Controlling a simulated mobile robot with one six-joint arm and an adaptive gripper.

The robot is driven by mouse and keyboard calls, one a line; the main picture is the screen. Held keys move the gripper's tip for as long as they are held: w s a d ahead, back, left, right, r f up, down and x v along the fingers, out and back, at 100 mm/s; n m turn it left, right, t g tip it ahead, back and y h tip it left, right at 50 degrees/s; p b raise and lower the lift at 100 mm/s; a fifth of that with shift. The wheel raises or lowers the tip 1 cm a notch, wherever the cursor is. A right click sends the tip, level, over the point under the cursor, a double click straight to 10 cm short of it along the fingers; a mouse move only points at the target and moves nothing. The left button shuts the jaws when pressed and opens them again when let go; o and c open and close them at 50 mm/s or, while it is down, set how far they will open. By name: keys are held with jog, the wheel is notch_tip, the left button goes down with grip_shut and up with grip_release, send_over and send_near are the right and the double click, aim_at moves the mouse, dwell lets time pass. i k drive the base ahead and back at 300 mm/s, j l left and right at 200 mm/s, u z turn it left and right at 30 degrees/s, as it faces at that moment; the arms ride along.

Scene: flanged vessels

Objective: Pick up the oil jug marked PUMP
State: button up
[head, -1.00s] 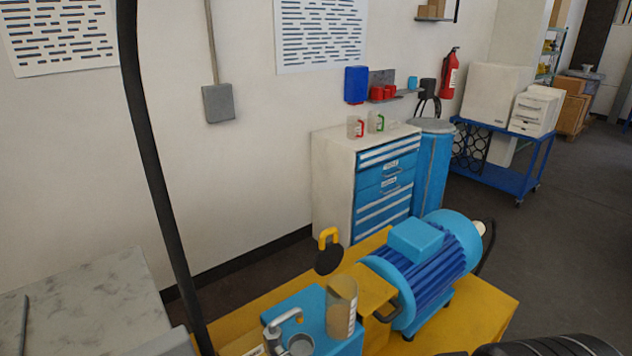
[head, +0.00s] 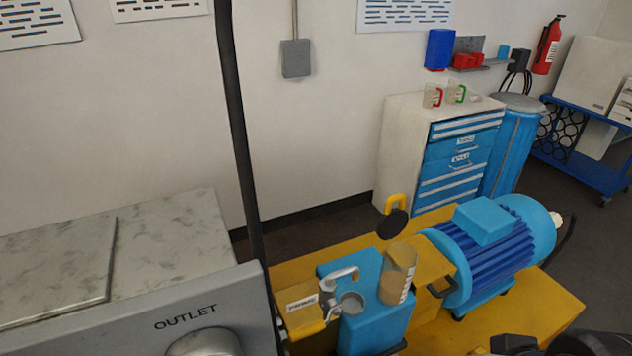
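A clear jug (head: 397,277) with tan oil stands upright on the blue pump housing (head: 362,322), in the lower middle of the head view. It has a white label on its side, too small to read. Two more clear jugs stand on the workshop cabinet, one with a red handle (head: 431,97) and one with a green handle (head: 453,94); their marks are not legible. I cannot tell by lettering which one says PUMP. My gripper is not clearly in view; only dark parts show at the bottom right edge.
The jug on the housing has a grey lever and cup (head: 345,295) to its left, a black disc with a yellow handle (head: 394,218) behind, and a blue motor (head: 495,248) to its right. A black upright hose or pole (head: 240,140) stands left, beside a grey OUTLET panel (head: 150,318).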

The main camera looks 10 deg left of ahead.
aim_at(454, 86)
jog(key=u, duration=0.45)
jog(key=k+u, duration=0.1)
jog(key=u, duration=1.3)
jog(key=k+j+u, duration=0.1)
jog(key=u, duration=0.8)
jog(key=j+u, duration=0.15)
jog(key=u, duration=0.3)
jog(key=z, duration=3.6)
jog(key=i+l+z, duration=0.2)
jog(key=l, duration=0.35)
jog(key=i+l+z, duration=0.15)
jog(key=i+l, duration=0.2)
jog(key=l, duration=0.2)
jog(key=i+l+z, duration=0.2)
jog(key=i+l, duration=0.15)
jog(key=i+l+z, duration=0.25)
jog(key=i, duration=0.4)
jog(key=i+l+z, duration=0.25)
jog(key=i, duration=0.4)
jog(key=i+l+z, duration=0.3)
jog(key=i, duration=0.35)
jog(key=j, duration=0.1)
